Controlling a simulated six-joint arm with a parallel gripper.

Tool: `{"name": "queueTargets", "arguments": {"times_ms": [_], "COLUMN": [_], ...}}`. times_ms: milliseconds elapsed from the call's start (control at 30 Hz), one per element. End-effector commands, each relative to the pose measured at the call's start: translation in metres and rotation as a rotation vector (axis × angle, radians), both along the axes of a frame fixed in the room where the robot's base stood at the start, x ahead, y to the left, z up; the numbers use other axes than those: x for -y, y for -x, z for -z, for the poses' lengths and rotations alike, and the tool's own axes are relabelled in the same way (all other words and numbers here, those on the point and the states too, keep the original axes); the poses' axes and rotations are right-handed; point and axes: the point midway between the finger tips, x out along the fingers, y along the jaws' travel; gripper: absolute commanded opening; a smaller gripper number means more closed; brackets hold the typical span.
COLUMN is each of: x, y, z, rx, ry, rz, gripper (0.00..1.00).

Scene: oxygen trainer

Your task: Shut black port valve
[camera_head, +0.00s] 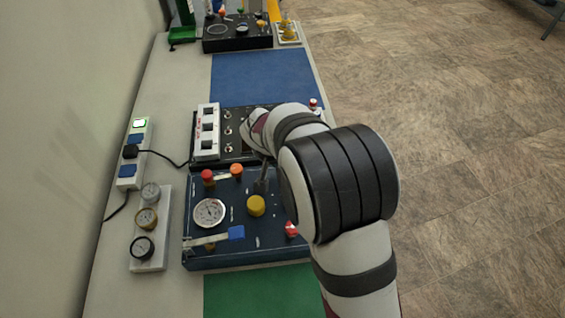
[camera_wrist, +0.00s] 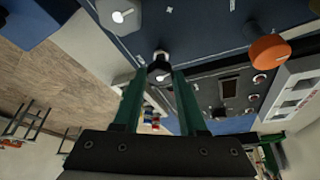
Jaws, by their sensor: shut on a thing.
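The black port valve shows in the wrist view as a small black knob (camera_wrist: 160,71) with a pale metal top, on the dark blue panel (camera_wrist: 190,25). My gripper (camera_wrist: 158,78) has its two green fingers on either side of this knob, shut on it. In the head view my gripper (camera_head: 262,183) reaches down to the dark blue panel (camera_head: 270,245), between the orange knob (camera_head: 236,170) and the yellow knob (camera_head: 256,206). The knob is hidden there by the gripper and arm. I cannot tell how far the valve is turned.
The panel also carries a round gauge (camera_head: 209,212), a red knob (camera_head: 208,177), a blue-ended lever (camera_head: 236,233) and a red-and-white knob (camera_head: 291,229). A black switch panel (camera_head: 233,147) lies behind. A power strip (camera_head: 132,155) and small gauges (camera_head: 148,220) stand left.

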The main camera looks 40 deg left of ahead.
Motion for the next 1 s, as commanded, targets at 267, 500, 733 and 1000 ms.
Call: {"name": "queueTargets", "arguments": {"times_ms": [267, 500, 733, 1000], "x": [-0.0014, -0.0019, -0.0019, -0.0018], "y": [0.0009, 0.0012, 0.0014, 0.0016], "z": [0.0005, 0.0006, 0.0009, 0.0011], "rx": [-0.002, -0.003, -0.004, -0.004], "ry": [0.0, 0.0, 0.0, 0.0], "rz": [0.176, 0.263, 0.292, 0.295], "gripper": [0.0, 0.0, 0.0, 0.0]}}
